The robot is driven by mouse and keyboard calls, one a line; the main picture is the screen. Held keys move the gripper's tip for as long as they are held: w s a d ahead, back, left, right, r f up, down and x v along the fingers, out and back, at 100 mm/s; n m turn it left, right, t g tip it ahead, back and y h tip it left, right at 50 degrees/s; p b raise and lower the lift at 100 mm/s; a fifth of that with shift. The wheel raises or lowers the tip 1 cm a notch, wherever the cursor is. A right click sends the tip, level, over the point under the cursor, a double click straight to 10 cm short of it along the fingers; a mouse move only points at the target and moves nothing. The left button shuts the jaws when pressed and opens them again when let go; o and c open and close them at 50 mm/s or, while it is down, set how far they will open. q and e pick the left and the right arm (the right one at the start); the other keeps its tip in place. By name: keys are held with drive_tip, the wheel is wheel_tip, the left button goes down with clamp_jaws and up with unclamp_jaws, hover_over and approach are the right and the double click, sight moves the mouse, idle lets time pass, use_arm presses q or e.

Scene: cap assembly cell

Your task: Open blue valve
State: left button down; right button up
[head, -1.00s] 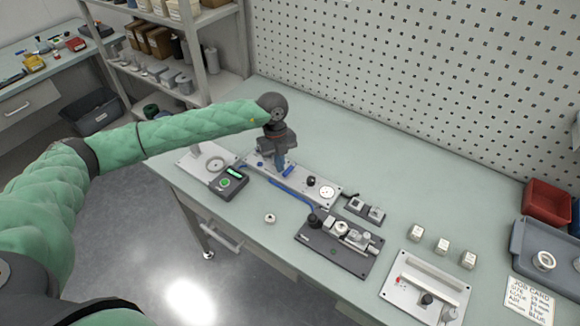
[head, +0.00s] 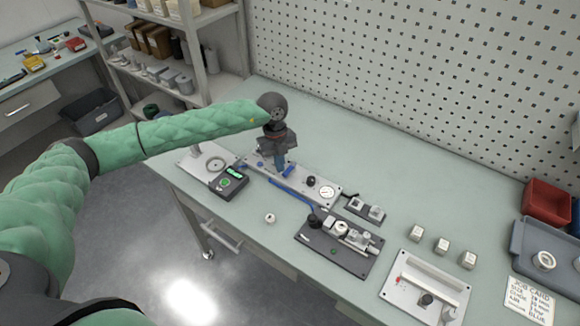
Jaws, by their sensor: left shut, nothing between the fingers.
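The blue valve's lever (head: 289,171) shows as a short blue bar on a light grey plate (head: 305,190), with a black knob (head: 311,181) and a round gauge (head: 327,192) to its right. My left gripper (head: 280,170) points down over the plate, right beside the lever's left end. Its fingers are shut with nothing between them. The gripper hides part of the plate and of the valve, and I cannot tell whether the fingertips touch the lever. My right gripper is out of view.
A blue hose (head: 291,195) runs along the plate's front toward a dark fixture (head: 333,251). A black box with a green display (head: 229,182) stands at the left. A ring (head: 269,218) lies in front. Several light blocks, a red bin (head: 547,202) and a grey tray stand right.

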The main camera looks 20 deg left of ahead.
use_arm(q)
drive_tip(key=shift+f+b, duration=0.45)
drive_tip(key=shift+f, duration=0.25)
drive_tip(key=shift+r, duration=0.4)
idle(0.3)
